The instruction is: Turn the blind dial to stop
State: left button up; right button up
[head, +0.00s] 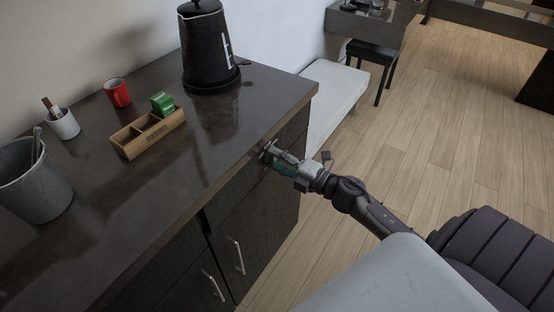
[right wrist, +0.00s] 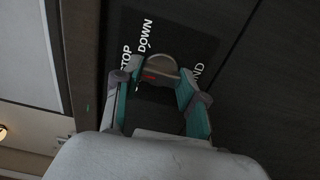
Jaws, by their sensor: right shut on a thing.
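The blind dial (right wrist: 160,64) is a round knob on a dark plate (right wrist: 190,38) with white lettering. STOP and DOWN can be read beside the knob, and a partly covered word ends in "ND". A small red mark shows on the knob's near side; I cannot tell which word it points to. My right gripper (right wrist: 158,80) is shut on the dial, with one finger on each side. In the head view the right gripper (head: 267,153) is at the cabinet's front, just under the counter edge, and hides the dial. My left gripper is not in view.
The dark counter (head: 150,205) holds a black kettle (head: 206,50), a wooden box (head: 150,135), a red mug (head: 117,92), a white cup (head: 63,124) and a grey bucket (head: 35,185). Drawer handles (head: 238,256) stick out below.

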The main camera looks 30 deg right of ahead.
jog(key=shift+f, duration=0.1)
jog(key=o, duration=1.2)
jog(key=shift+c, duration=0.2)
jog(key=shift+s, duration=0.1)
jog(key=v, duration=1.2)
